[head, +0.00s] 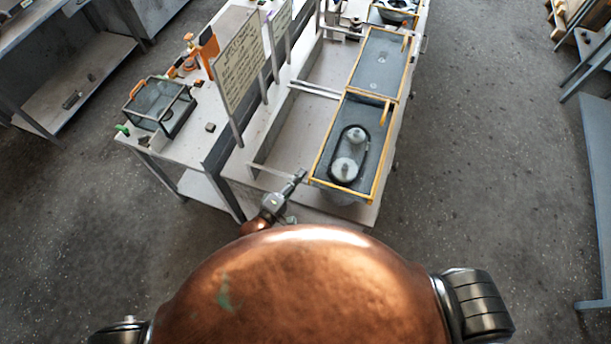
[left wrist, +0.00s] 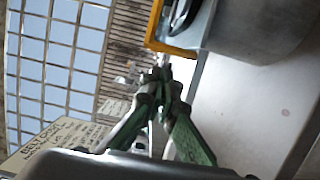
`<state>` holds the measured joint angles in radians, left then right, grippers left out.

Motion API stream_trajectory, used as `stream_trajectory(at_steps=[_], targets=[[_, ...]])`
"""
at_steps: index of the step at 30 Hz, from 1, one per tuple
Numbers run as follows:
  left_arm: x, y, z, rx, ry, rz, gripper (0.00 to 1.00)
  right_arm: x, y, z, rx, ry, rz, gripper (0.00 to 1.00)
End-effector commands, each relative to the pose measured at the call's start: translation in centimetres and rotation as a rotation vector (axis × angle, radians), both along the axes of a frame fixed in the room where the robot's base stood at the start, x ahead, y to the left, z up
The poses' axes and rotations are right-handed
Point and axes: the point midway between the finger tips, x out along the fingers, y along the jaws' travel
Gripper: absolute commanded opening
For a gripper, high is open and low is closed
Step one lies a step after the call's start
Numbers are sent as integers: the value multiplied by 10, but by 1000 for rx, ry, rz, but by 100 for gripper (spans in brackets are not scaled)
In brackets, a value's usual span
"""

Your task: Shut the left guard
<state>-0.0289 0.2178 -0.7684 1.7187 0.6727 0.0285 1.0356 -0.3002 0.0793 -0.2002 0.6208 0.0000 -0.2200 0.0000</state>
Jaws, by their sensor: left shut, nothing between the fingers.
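A yellow-edged frame (head: 314,165) lies at the near end of the bench, around a dark belt loop with two pale pulleys (head: 347,168). A second yellow-edged panel (head: 382,65) lies beyond it, with a grey face. I cannot tell which of these is the left guard, or its exact angle. My left gripper (head: 301,175) is shut and empty, just left of the near frame's front left corner, apart from it. In the left wrist view its green fingers (left wrist: 163,75) are together below a yellow edge (left wrist: 172,47) and a grey rounded housing (left wrist: 265,30). My right gripper is not visible.
A written sign (head: 238,65) stands on posts left of the frames. A glass-sided box (head: 160,105) and an orange tool (head: 206,45) are on the left bench part. An open bay (head: 297,125) lies between sign and frames.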

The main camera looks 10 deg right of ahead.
Motion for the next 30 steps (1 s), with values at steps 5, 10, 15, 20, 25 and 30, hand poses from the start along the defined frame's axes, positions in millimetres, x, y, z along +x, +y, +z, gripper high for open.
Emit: stream_trajectory(at_steps=[5,10,15,20,25,30], targets=[[-16,35,-4,1,1,5,0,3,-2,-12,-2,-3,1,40],[-42,62,-3,1,-1,10,0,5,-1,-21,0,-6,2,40],[-59,78,-2,1,-3,11,0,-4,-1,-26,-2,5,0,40],[-65,84,0,1,-4,10,0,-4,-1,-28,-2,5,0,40],[-66,85,1,0,-4,9,0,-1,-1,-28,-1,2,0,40],[-63,89,-14,30,-3,20,0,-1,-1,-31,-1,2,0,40]])
